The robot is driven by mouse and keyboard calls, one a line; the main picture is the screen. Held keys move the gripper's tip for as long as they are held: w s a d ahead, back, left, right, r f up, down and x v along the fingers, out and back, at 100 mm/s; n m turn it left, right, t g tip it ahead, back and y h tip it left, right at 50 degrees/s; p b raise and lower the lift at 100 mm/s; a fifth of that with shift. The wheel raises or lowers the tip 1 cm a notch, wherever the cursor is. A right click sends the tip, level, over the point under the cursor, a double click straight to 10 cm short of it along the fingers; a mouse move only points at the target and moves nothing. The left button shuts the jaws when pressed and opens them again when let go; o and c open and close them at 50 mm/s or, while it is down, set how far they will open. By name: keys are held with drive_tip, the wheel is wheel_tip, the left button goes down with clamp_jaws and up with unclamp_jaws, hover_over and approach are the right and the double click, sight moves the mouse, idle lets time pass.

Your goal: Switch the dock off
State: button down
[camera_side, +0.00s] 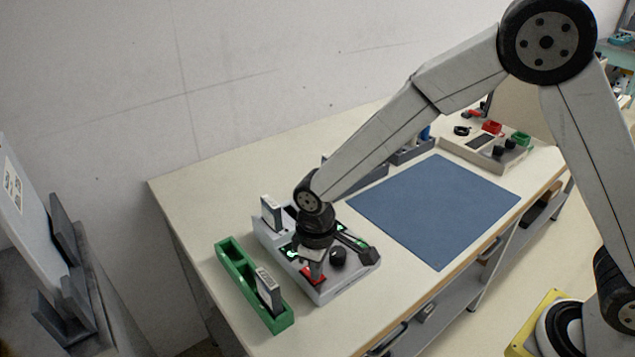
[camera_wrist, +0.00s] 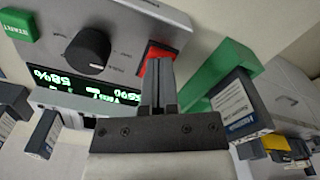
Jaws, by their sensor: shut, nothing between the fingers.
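The dock (camera_side: 333,287) is a light grey unit near the bench's left end. Its display (camera_wrist: 75,90) is lit with green characters, including "58%". A black knob (camera_wrist: 88,52) and a green START button (camera_wrist: 18,25) are on its panel. A red switch (camera_wrist: 150,62) is on the panel too and shows in the side view (camera_side: 314,278). My gripper (camera_wrist: 160,62) is shut and empty, with its fingertips at the red switch and partly hiding it. I cannot tell whether they touch it.
A green holder (camera_side: 228,252) with a labelled block (camera_side: 268,290) stands just left of the dock. Another block (camera_side: 270,212) stands at the dock's back. A blue mat (camera_side: 435,210) lies clear to the right. A beige unit (camera_side: 480,143) stands beyond it.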

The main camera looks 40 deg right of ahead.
drive_tip(key=shift+f, duration=0.15)
drive_tip(key=shift+r, duration=3.5)
drive_tip(key=shift+d, duration=0.1)
drive_tip(key=s+d+m+t, duration=0.1)
drive_tip(key=s+d+m, duration=0.2)
drive_tip(key=s+d, duration=0.2)
drive_tip(key=s+d+m+t, duration=0.1)
drive_tip(key=s+d+m, duration=0.2)
drive_tip(key=d, duration=0.9)
drive_tip(key=shift+s+d+f+t, duration=0.3)
drive_tip(key=shift+s+f, duration=0.1)
drive_tip(key=shift+s, duration=1)
